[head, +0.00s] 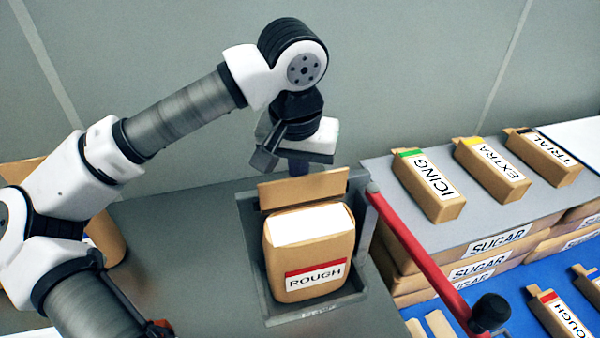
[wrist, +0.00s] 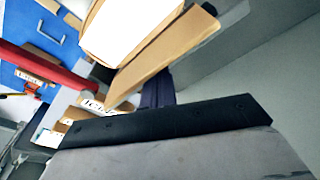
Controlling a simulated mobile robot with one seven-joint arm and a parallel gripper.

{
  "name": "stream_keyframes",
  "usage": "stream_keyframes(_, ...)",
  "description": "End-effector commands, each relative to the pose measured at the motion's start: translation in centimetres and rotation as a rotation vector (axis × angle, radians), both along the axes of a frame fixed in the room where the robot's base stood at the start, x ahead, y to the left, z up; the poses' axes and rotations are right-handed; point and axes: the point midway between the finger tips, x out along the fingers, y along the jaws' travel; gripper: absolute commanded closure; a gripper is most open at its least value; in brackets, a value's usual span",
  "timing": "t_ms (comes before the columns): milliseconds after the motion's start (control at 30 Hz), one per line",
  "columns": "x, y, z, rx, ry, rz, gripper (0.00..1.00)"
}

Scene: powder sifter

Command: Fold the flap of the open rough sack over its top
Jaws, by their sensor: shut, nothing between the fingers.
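The rough sack (head: 310,255) is brown with a red-banded ROUGH label and stands upright in a grey tray (head: 262,290). Its top shows white in the head view, and also at the upper left of the wrist view (wrist: 125,30). Its brown flap (head: 303,188) stands up along the sack's back edge; in the wrist view the flap (wrist: 165,58) is a slanting strip. My gripper (head: 298,168) is shut and empty, pointing down just behind the flap. Its fingertips are partly hidden by the flap. In the wrist view the dark fingers (wrist: 158,92) appear close to the flap; contact cannot be told.
A red lever (head: 420,250) with a black knob (head: 491,312) slants along the tray's right side. Sacks labelled ICING (head: 428,187), EXTRA (head: 492,170) and TRIAL (head: 548,155) lie on a grey shelf to the right. A grey wall stands behind my gripper.

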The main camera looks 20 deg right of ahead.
Motion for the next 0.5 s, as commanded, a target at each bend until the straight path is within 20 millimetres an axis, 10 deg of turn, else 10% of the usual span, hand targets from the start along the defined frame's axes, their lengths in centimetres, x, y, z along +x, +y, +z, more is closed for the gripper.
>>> stream_keyframes(500, -3.0, 0.0, -1.0, 0.017, 0.029, -0.02, 1.0)
